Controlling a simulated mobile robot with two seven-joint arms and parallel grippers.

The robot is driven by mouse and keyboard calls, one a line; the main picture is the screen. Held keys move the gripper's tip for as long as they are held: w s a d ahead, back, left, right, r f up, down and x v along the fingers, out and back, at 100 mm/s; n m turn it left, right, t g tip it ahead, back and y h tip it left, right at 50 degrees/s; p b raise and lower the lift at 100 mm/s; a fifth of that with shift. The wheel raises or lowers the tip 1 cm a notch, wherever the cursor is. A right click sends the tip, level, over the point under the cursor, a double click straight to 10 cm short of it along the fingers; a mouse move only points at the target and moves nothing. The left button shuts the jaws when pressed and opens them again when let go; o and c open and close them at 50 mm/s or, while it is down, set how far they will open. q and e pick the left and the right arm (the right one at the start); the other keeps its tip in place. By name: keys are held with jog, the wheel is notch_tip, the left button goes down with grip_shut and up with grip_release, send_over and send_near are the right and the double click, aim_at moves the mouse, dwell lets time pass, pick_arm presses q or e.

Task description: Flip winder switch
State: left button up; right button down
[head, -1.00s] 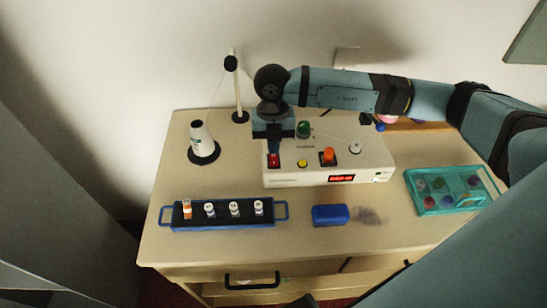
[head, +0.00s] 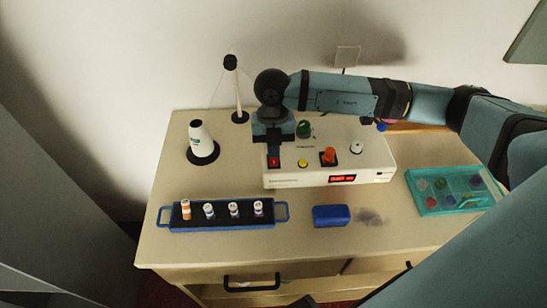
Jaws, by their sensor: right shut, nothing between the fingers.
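The winder (head: 375,165) is a white box on the counter with a lit red display (head: 342,178) on its front. Its red switch (head: 274,162) is at the left end of the top, partly covered from above by my gripper. My right gripper (head: 273,151) points down, shut and empty, right at the rear edge of the switch. I cannot tell whether the fingertips touch it. A yellow button (head: 303,163), an orange knob (head: 328,156), a white knob (head: 355,147) and a green part (head: 304,129) are also on the winder. My left gripper is out of view.
A white thread cone (head: 202,142) and a thin post (head: 237,90) stand to the left. A blue rack (head: 280,212) with several small spools, a blue block (head: 331,215) and a teal tray (head: 430,207) lie in front. A dark smudge (head: 370,216) marks the counter.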

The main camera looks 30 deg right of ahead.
jog(key=shift+r+p, duration=2.15)
jog(key=shift+r, duration=1.35)
